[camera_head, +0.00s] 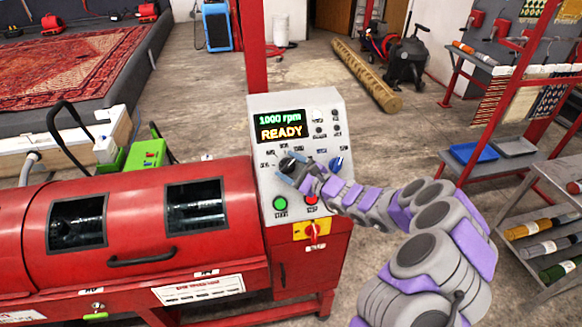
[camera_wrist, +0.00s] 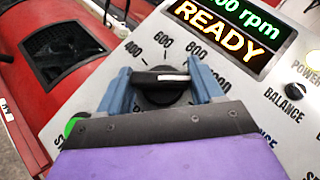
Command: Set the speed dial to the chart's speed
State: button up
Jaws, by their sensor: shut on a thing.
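The speed dial (camera_head: 287,164) is a black knob on the grey panel of the red machine. In the wrist view the dial (camera_wrist: 162,95) has a white pointer mark toward its right side. The printed numbers 400, 600 and 800 show around it, with another number partly hidden by the right finger. My gripper (camera_head: 291,171) is at the dial, its blue fingers (camera_wrist: 160,84) shut on both sides of the knob. The display (camera_head: 280,126) reads "1000 rpm READY". I cannot identify the speed chart; a white placard (camera_head: 198,289) on the machine front is too small to read.
A green button (camera_head: 280,203), a red button (camera_head: 311,199) and a blue-marked knob (camera_head: 336,165) sit close to the dial. A red and yellow switch (camera_head: 311,230) is below. A red post (camera_head: 256,45) stands behind the panel.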

jog(key=shift+r, duration=0.2)
dwell(0.6)
jog(key=o, duration=1)
jog(key=shift+a+f, duration=0.15)
jog(key=shift+a, duration=0.05)
jog(key=shift+d, duration=0.1)
jog(key=p+v, duration=0.2)
jog(key=v, duration=1.5)
jog(key=shift+p, duration=0.4)
